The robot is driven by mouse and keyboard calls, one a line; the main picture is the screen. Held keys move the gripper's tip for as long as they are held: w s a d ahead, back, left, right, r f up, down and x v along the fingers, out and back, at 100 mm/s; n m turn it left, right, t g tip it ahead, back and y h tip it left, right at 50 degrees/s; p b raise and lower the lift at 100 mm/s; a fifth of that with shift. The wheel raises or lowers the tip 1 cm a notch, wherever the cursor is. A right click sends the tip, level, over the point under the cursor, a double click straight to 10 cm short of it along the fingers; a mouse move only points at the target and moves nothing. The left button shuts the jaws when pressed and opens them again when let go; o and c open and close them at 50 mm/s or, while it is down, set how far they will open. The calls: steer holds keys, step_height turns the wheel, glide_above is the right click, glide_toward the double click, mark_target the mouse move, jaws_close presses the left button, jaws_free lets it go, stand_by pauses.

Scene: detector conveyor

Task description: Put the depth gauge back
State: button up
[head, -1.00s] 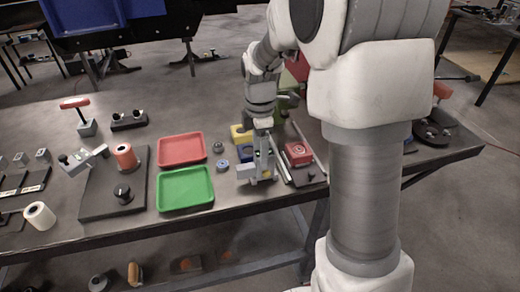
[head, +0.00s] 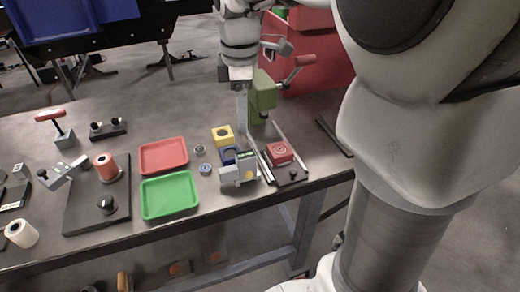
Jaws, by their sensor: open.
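The depth gauge, as far as I can make it out, is a grey body (head: 238,175) with a small green display, near the table's front edge in the head view. It is beside a blue block and left of a slim rail. A pale upright strip rises behind it towards my gripper; whether it belongs to the gauge or to a finger I cannot tell. My gripper (head: 241,86) is open above and behind the gauge body, pointing down. Its fingertips are hard to make out.
A yellow block (head: 223,136) and a blue block (head: 229,155) are behind the gauge. A red block (head: 279,153) is on a dark base to the right. A green press (head: 263,97) stands behind. Red (head: 163,156) and green (head: 170,195) trays are left.

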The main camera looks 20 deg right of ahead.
steer(key=s+m+t, duration=0.4)
steer(key=s+m, duration=1.1)
steer(key=s, duration=0.2)
steer(key=shift+s+a+r+t, duration=0.15)
steer(key=shift+s+a+t, duration=0.15)
steer(key=shift+t, duration=0.1)
steer(key=shift+d, duration=0.1)
